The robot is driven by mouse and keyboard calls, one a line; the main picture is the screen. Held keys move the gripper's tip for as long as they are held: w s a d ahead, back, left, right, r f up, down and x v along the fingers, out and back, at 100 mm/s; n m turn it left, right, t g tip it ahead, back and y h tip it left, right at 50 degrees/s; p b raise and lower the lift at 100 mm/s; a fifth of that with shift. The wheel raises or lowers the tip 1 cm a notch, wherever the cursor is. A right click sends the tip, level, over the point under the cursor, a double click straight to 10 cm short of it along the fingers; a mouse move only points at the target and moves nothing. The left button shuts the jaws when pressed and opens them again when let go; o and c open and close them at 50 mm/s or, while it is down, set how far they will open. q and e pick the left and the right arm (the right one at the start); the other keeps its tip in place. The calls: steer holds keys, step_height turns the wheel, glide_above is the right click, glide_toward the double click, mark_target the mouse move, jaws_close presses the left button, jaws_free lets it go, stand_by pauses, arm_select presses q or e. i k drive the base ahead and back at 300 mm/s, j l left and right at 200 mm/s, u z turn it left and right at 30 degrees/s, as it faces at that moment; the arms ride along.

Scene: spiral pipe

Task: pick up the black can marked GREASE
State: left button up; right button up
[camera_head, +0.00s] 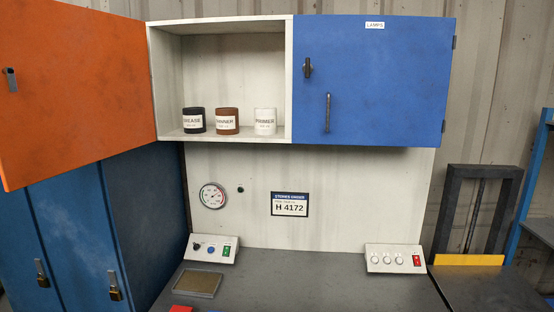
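The black can marked GREASE (194,121) stands upright on the shelf of the open white wall cabinet (219,137), at the shelf's left end. A brown can (227,121), its label apparently THINNER, stands just to its right. A white can marked PRIMER (265,121) stands farther right, with a gap between. Neither of my grippers shows in the head view.
The orange door (75,85) stands open at left, close to the black can's side. The blue door marked LAMPS (372,80) is shut at right. Below, a grey worktop (300,280) carries two control boxes (211,248) (394,258) and a shallow tray (197,283).

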mark_target(194, 118)
steer(key=i+j+z, duration=0.1)
steer(key=j, duration=0.4)
steer(key=i+j, duration=0.1)
steer(key=j, duration=0.4)
steer(key=i+j+z, duration=0.15)
steer(key=j, duration=0.3)
